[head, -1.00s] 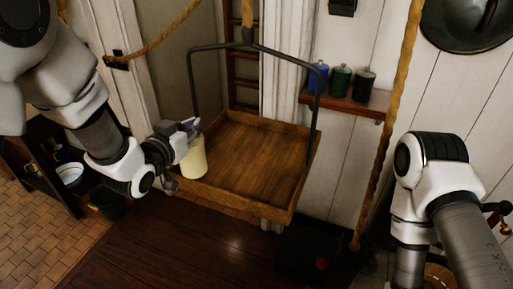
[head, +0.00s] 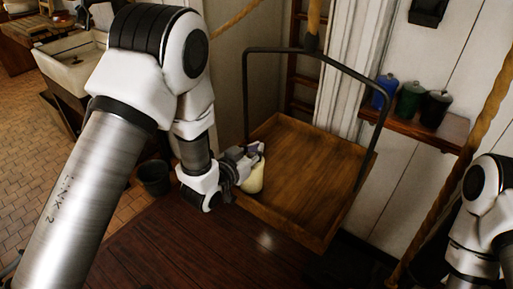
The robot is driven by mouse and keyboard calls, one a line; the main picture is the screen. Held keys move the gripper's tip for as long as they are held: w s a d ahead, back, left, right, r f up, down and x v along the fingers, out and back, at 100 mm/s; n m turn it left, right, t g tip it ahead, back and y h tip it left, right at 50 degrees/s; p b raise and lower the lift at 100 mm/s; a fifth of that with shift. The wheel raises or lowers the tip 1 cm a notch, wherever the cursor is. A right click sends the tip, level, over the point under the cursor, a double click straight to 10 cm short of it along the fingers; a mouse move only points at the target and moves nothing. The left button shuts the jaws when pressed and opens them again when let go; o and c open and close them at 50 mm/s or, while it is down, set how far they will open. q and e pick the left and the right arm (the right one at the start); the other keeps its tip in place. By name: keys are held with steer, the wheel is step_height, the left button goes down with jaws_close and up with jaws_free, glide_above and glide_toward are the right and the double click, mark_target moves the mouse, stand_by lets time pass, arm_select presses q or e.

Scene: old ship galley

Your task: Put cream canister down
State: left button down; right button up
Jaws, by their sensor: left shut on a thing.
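The cream canister (head: 254,178) is at the near left edge of a hanging wooden tray (head: 310,180). My left gripper (head: 246,160) is shut on the canister near its top. The canister looks upright; I cannot tell whether its base touches the tray. My right arm shows at the right edge, but its gripper is out of view.
The tray floor is otherwise bare. A dark bucket (head: 154,177) stands at left.

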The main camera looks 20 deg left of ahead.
arm_select(q)
steer(key=shift+s+r, duration=0.1)
steer(key=shift+s, duration=0.05)
steer(key=c, duration=1.1)
jaws_free()
steer(key=shift+f, duration=0.2)
steer(key=shift+o, duration=0.2)
